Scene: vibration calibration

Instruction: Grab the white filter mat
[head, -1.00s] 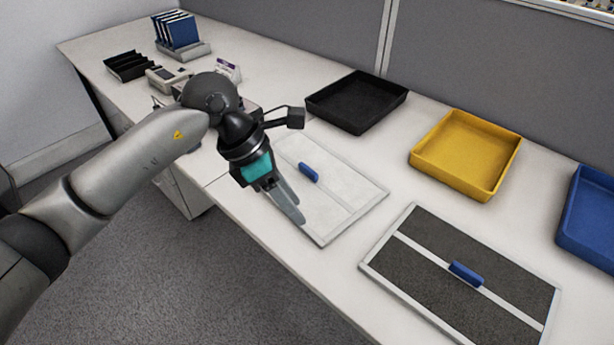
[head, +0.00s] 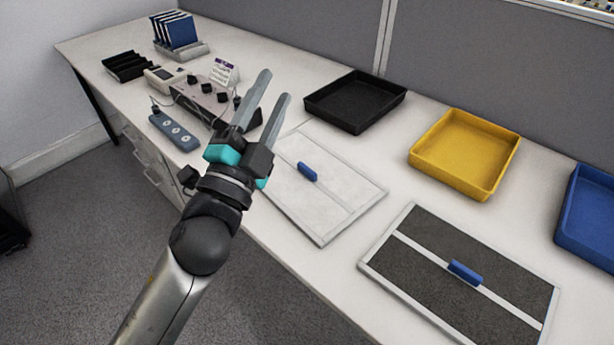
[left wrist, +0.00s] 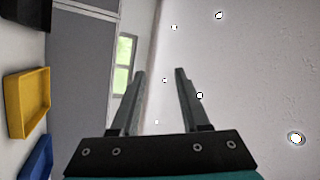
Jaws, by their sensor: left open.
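The white filter mat (head: 336,205) lies flat on the white table, a pale framed panel with a blue handle (head: 307,172) on its middle strip. My left gripper (head: 269,100) is open and empty, with its fingers pointing up and away. It is above and to the left of the mat and covers part of the mat's left edge. In the left wrist view my two fingers (left wrist: 160,100) stand apart with nothing between them; the mat does not show there. My right gripper is not in view.
A dark filter mat (head: 425,255) with a blue handle lies right of the white one. Black (head: 357,116), yellow (head: 450,178) and blue (head: 590,245) trays stand behind. A grey device with knobs (head: 200,100) and a power strip (head: 173,132) are at left.

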